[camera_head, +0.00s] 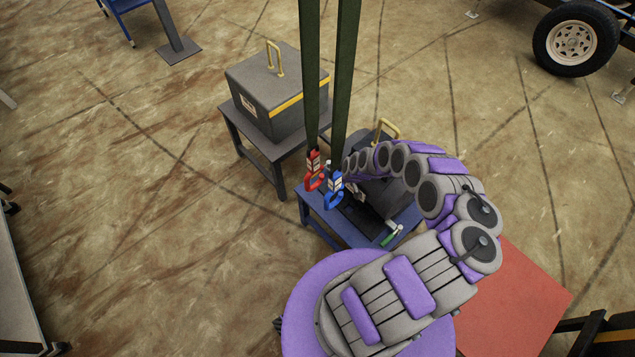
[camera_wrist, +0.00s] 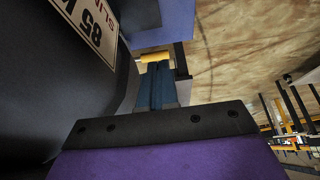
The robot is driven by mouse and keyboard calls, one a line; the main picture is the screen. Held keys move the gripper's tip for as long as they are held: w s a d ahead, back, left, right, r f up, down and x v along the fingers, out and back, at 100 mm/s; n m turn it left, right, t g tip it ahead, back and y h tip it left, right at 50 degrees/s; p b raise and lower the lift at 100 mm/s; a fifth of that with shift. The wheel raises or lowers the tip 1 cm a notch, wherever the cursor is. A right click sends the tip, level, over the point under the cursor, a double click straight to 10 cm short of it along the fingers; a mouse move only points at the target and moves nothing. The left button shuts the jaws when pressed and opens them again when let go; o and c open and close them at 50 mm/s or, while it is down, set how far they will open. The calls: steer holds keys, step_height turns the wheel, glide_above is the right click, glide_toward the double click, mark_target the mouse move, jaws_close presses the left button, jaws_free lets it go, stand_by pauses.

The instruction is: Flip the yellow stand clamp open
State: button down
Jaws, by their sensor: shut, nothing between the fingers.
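In the wrist view my gripper (camera_wrist: 157,68) has its blue fingers together, with nothing seen held. A small yellow piece (camera_wrist: 156,57) shows right at the fingertips. It may be the yellow stand clamp, but I cannot tell whether the fingers touch it or whether it is open.
A dark case with a label (camera_wrist: 88,28) fills the wrist view's left side, close to my fingers. Two green straps (camera_head: 344,75) hang with a red hook (camera_head: 313,172) and a blue hook (camera_head: 334,190). A grey box (camera_head: 262,92) stands behind on a dark table.

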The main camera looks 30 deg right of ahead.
steer(key=b+x, duration=0.8)
steer(key=x, duration=0.6)
steer(key=shift+w+a+f, duration=0.1)
steer(key=shift+w+f, duration=0.05)
steer(key=shift+f, duration=0.05)
steer(key=w, duration=0.2)
steer(key=shift+w+a, duration=0.15)
steer(key=shift+w, duration=0.25)
steer(key=shift+w+r, duration=0.2)
steer(key=shift+w, duration=0.5)
